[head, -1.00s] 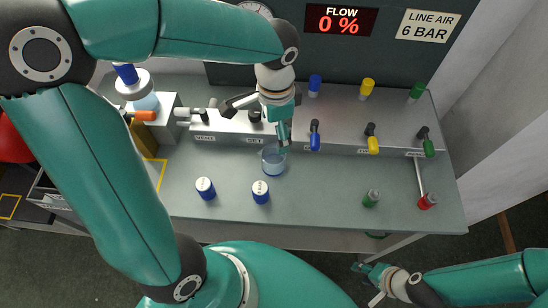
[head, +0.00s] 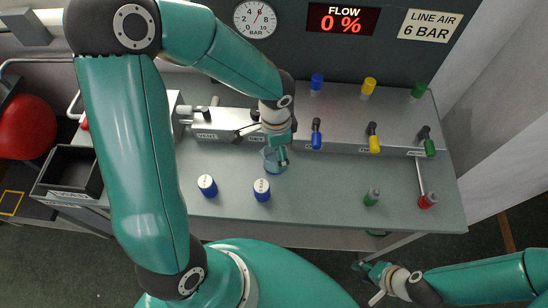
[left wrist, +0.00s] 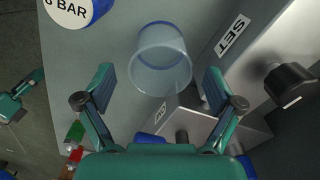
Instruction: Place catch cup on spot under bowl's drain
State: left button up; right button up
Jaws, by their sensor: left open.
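The clear bluish catch cup (head: 270,164) stands upright on the grey bench, partly covered by my left gripper (head: 281,154) in the head view. In the left wrist view the cup (left wrist: 160,62) lies ahead of and between the spread fingers of my left gripper (left wrist: 160,82), with a gap on both sides. My left gripper is open and empty. My right gripper (head: 368,282) is off the bench's front edge at lower right, with its fingers apart and empty. The bowl, its drain and the spot under it are not visible now; my left arm covers that area.
Two blue-sided, white-topped cylinders (head: 207,186) (head: 262,189) stand in front of the cup. Behind is a raised ledge with blue, yellow and green valves (head: 374,138). A black bin (head: 70,171) and a red ball (head: 25,127) are at left.

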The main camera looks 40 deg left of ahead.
pick_arm(q)
jog(key=c, duration=1.1)
jog(key=shift+r, duration=0.1)
